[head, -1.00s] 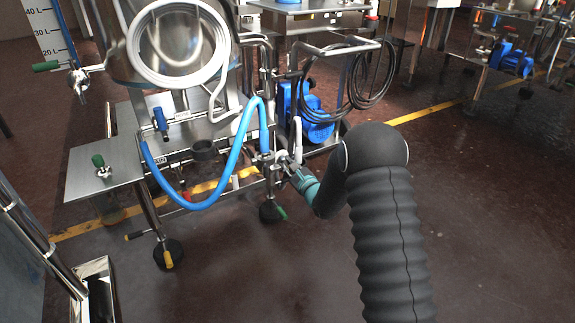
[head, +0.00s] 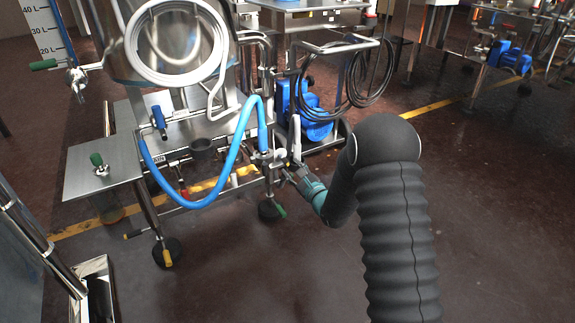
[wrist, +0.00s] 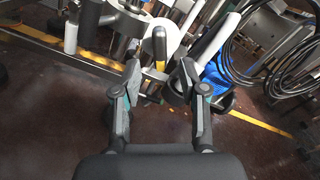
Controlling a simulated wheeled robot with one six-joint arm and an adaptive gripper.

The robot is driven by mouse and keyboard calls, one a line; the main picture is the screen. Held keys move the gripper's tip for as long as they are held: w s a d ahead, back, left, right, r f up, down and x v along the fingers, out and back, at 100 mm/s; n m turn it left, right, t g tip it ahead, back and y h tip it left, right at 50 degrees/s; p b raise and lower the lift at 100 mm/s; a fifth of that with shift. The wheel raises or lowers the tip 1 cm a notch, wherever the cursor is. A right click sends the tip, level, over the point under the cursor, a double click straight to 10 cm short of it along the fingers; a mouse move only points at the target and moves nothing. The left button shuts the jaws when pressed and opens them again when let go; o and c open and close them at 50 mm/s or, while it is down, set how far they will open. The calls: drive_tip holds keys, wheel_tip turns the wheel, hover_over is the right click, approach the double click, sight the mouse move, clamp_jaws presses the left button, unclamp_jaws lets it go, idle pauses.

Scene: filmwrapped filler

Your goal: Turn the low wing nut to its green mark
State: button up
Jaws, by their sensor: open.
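My gripper (head: 290,172) is low beside the right-hand post of the steel frame, close to a metal clamp fitting (head: 264,158) at the end of the blue hose. In the wrist view my gripper (wrist: 160,70) is open, its fingers apart with nothing held between them. Ahead of the gap is a dark handle-like part with a yellow end (wrist: 159,45), in front of a white round part (wrist: 172,32). I cannot tell whether this is the low wing nut. No green mark can be made out at the fitting; it may be hidden or too small.
The blue hose (head: 233,150) loops down left of the gripper. A blue pump (head: 312,115) and coiled black cables (head: 370,75) are behind it. The floor to the right is mostly clear.

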drive_tip(key=v, duration=0.7)
drive_tip(key=shift+s+d, duration=0.2)
drive_tip(key=shift+s, duration=0.05)
